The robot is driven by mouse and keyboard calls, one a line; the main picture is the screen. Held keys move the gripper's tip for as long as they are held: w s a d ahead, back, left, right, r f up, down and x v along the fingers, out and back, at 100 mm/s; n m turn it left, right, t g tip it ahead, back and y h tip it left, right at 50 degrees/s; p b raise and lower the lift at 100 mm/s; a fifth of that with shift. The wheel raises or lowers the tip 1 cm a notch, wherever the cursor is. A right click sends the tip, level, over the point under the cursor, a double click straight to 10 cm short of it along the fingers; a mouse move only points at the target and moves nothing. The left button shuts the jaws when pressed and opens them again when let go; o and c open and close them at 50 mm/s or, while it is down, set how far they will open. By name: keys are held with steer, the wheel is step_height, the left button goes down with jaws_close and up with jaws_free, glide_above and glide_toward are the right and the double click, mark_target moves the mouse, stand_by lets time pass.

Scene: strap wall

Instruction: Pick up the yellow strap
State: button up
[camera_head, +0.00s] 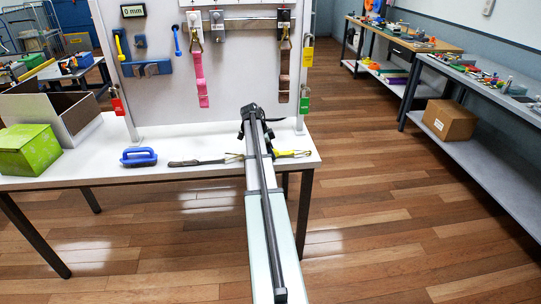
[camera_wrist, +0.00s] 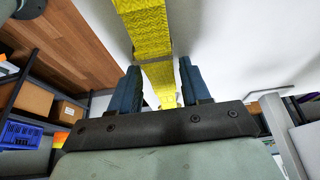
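The yellow strap (camera_wrist: 148,33) lies along the white table surface in the wrist view, with a thin grey band across it. My gripper (camera_wrist: 160,82) is open over it, with one blue finger on each side of the strap and small gaps between; I cannot tell whether either finger touches it. In the head view a short yellow piece, apparently the strap's end (camera_head: 290,153), shows on the white table (camera_head: 104,172) just right of my arm. My arm hides the rest, and my gripper (camera_head: 250,112) points away toward the wall panel.
A blue handled tool (camera_head: 138,157) and a dark strap (camera_head: 195,162) lie left of my arm. Pink (camera_head: 201,80) and brown (camera_head: 284,77) straps hang on the panel (camera_head: 160,92). A green box (camera_head: 30,152) and an open carton (camera_head: 72,118) stand at the table's left.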

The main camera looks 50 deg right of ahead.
jaws_close()
steer(key=shift+r, duration=0.1)
